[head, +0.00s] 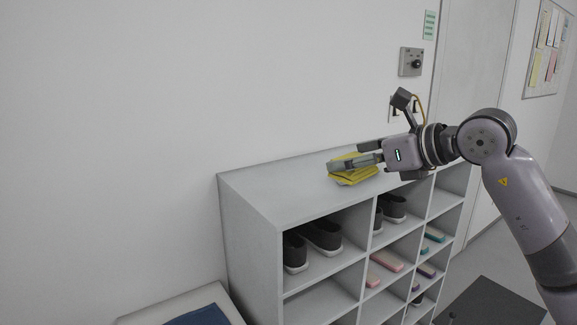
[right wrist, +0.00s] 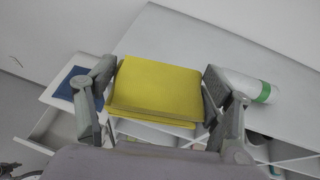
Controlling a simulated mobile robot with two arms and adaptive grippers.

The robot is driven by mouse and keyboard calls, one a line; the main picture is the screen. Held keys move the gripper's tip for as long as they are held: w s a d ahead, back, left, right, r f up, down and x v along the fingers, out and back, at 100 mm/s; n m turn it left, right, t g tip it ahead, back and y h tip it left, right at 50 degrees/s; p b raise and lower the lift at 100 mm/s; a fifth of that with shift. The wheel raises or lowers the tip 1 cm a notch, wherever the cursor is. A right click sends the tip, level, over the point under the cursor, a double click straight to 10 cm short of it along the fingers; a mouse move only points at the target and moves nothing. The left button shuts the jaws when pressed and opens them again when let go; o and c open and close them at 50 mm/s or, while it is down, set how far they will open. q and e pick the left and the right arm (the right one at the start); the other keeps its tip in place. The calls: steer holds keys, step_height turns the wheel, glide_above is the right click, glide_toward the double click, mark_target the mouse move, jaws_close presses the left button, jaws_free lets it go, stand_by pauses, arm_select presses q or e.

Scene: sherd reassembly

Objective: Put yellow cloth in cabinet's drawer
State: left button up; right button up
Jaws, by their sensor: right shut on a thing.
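The yellow cloth (head: 352,174) is a folded stack at the top of the grey shelf unit. My right gripper (head: 345,164) is shut on it. In the right wrist view the cloth (right wrist: 157,88) sits between the two fingers. I cannot tell whether it touches the shelf top. A low white cabinet (head: 163,302) is at the lower left, mostly cut off. In the right wrist view its drawer (right wrist: 36,132) appears pulled out, below the cabinet top. My left gripper is not in view.
A white bottle with a green band (right wrist: 243,86) lies beside the right finger. A blue item (head: 198,316) lies on the white cabinet. A wall stands behind.

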steer(key=s+d+f+n+g+y, duration=0.1)
steer(key=s+f, duration=0.3)
steer(key=f, duration=0.4)
steer(key=s+d+f, duration=0.2)
steer(key=s+f, duration=0.2)
steer(key=f, duration=0.4)
steer(key=s+d+f+n+g+y, duration=0.1)
steer(key=s+f, duration=0.4)
steer(key=f, duration=0.3)
steer(key=s+d+f, duration=0.3)
steer(key=s+f, duration=0.3)
steer(key=s, duration=0.2)
steer(key=shift+s, duration=0.2)
steer(key=shift+a, duration=0.1)
steer(key=shift+f, duration=0.1)
